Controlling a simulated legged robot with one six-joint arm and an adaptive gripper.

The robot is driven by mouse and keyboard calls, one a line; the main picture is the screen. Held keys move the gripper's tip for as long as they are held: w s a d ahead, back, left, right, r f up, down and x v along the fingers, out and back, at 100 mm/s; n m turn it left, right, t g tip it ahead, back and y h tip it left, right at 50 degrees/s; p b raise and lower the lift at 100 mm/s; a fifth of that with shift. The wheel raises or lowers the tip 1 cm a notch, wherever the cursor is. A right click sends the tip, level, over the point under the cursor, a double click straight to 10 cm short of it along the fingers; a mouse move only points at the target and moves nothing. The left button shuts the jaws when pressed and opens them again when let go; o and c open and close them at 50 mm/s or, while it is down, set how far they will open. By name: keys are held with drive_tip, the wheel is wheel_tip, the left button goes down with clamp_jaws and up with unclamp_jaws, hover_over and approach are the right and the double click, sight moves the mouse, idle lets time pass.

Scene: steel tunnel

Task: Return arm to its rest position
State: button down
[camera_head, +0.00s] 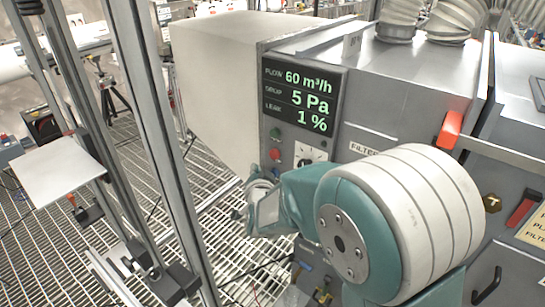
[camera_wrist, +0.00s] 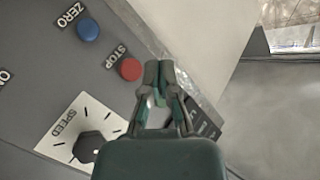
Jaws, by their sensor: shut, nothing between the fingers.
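My gripper (camera_wrist: 160,82) is shut and empty in the wrist view. It is in front of the grey control panel (camera_wrist: 40,80), over the panel's right edge in the picture. The red STOP button (camera_wrist: 130,69) is just left of the fingers, and the blue ZERO button (camera_wrist: 88,30) is farther up left. The black SPEED knob (camera_wrist: 88,146) is at lower left. I cannot tell if the fingers touch the panel. In the head view my teal and white arm is bent in front of the machine (camera_head: 400,100), and the gripper's fingers are mostly hidden.
The display (camera_head: 302,95) reads 60 m³/h, 5 Pa and 1 %. An orange-red handle (camera_head: 450,130) and a black handle (camera_head: 487,285) are on the machine's front. Metal posts (camera_head: 160,130) and a white plate (camera_head: 57,170) stand left. Open grating floor (camera_head: 215,235) lies between.

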drive_tip(key=s+d+r+n+g, duration=0.4)
drive_tip(key=s+d+r+g, duration=0.15)
drive_tip(key=s+d, duration=0.45)
drive_tip(key=s+d+n+g+h, duration=0.1)
drive_tip(key=s+d, duration=0.3)
drive_tip(key=s, duration=0.6)
drive_tip(key=s+d+n+g+h, duration=0.1)
drive_tip(key=s+d+g, duration=0.3)
drive_tip(key=s, duration=0.7)
drive_tip(key=shift+s+d, duration=0.2)
drive_tip(key=shift+s, duration=0.05)
